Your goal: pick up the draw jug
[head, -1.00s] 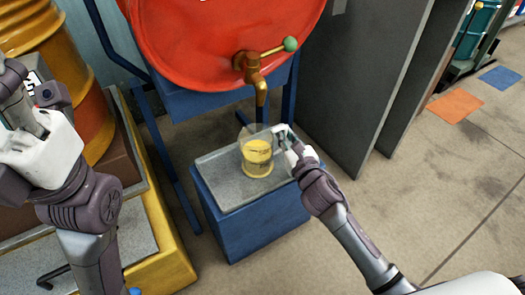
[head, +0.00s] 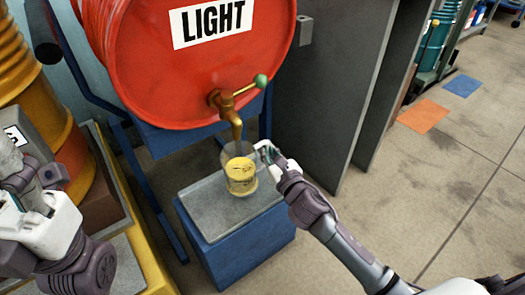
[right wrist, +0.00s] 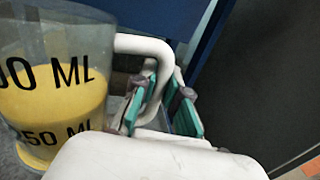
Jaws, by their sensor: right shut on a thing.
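The draw jug (head: 240,180) is clear, holds yellow oil and is upright below the brass tap (head: 228,105). It appears slightly above the grey top of the blue stand (head: 200,210); the gap under it is hard to judge. My right gripper (head: 267,152) is shut on the jug's handle from the right. In the right wrist view, the jug (right wrist: 50,85) has black ML markings, and its pale handle passes between the green finger pads (right wrist: 160,110). My left gripper (head: 25,185) is at the left edge, away from the jug; its fingers are unclear.
A red drum (head: 195,65) labelled LIGHT lies above the stand, its tap close over the jug. Grey panels (head: 335,90) stand behind at the right. A yellow-edged platform (head: 150,265) with an orange drum (head: 70,150) is at the left. Open floor (head: 430,190) lies right.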

